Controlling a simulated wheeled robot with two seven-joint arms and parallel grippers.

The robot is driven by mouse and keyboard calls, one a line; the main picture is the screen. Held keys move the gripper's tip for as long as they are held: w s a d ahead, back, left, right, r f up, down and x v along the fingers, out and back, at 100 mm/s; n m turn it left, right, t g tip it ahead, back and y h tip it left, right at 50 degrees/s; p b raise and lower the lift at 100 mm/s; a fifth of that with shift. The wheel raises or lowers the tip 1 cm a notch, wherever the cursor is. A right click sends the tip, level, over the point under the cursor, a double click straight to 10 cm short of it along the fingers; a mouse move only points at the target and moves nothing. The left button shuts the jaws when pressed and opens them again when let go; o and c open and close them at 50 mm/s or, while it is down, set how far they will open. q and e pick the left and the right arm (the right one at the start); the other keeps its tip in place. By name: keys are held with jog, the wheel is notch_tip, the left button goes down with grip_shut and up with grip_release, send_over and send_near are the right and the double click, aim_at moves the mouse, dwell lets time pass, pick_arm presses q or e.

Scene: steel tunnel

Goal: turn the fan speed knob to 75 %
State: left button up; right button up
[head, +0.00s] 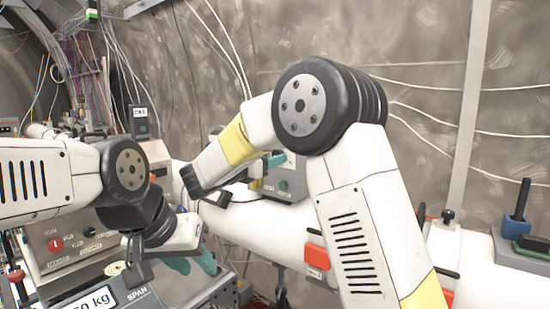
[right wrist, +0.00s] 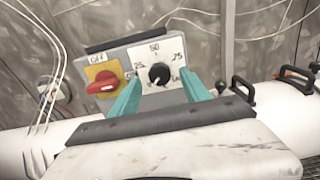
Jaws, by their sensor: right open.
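The fan speed knob (right wrist: 158,75) is a small black round knob on a white dial plate (right wrist: 170,53) marked 25, 50 and 75, on a grey box. Its exact pointer direction is too small to tell. My right gripper (right wrist: 161,88) is open, its two teal fingers on either side of the knob's lower part in the picture, apart from it as far as I see. In the head view the grey box (head: 293,186) is partly hidden by my right arm, and the knob cannot be made out. My left gripper (head: 192,263) hangs at the lower left, away from the box.
A red rotary switch (right wrist: 102,86) on a yellow plate, under an OFF label, sits left of the dial. The box stands on a white pipe (head: 253,220). Black clamp handles (right wrist: 242,92) stand to the right. Thin cables (right wrist: 48,80) run down the wall at left.

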jog(key=shift+x, duration=1.2)
grip_shut()
